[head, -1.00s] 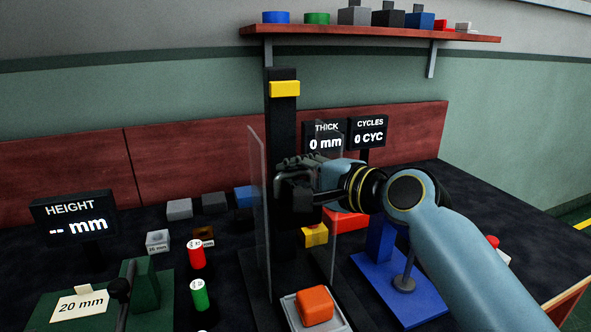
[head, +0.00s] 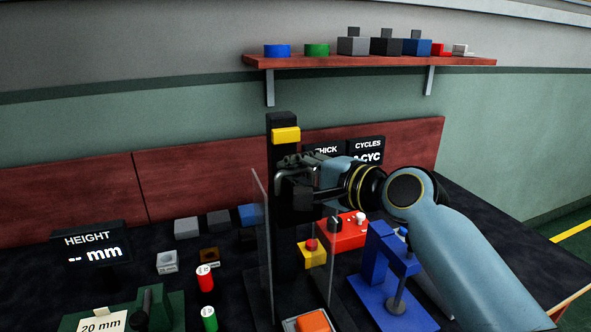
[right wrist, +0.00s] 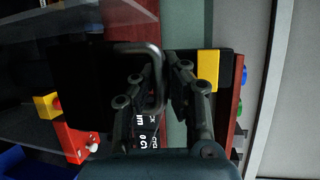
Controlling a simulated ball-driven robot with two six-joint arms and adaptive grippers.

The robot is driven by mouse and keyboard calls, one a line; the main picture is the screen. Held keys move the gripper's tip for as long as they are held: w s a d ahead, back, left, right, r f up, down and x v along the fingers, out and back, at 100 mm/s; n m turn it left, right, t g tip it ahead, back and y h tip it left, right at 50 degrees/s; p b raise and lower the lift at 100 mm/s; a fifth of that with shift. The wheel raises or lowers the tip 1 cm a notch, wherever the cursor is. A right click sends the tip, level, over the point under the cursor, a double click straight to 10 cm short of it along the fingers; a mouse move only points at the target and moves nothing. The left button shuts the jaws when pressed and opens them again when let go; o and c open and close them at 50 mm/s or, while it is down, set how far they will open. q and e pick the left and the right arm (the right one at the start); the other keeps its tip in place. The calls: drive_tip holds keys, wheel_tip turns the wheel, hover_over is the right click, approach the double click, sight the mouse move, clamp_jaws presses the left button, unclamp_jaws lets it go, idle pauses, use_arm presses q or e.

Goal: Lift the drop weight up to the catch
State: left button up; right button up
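The drop weight (head: 294,197) is a dark block with a grey metal loop handle, in front of a black upright column. It also shows as a black block in the right wrist view (right wrist: 92,75). A yellow block (head: 286,135), likely the catch, is high on the column, a little above the weight. It also shows in the right wrist view (right wrist: 208,70). My right gripper (head: 308,178) is at the handle; its fingers (right wrist: 165,85) are closed around the handle's bar. An orange block (head: 313,321) lies below at the column's foot. My left gripper is not in view.
Clear guard panels (head: 263,240) flank the column. A yellow box with a red button (head: 312,253), a red box (head: 347,232) and a blue stand (head: 378,262) are at right. Height display (head: 92,245), cans and small blocks are at left. A shelf (head: 370,61) hangs above.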

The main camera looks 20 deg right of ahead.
drive_tip(key=o, duration=0.3)
drive_tip(key=shift+r, duration=0.3)
drive_tip(key=shift+o, duration=0.2)
drive_tip(key=v, duration=1.2)
drive_tip(key=shift+f, duration=0.15)
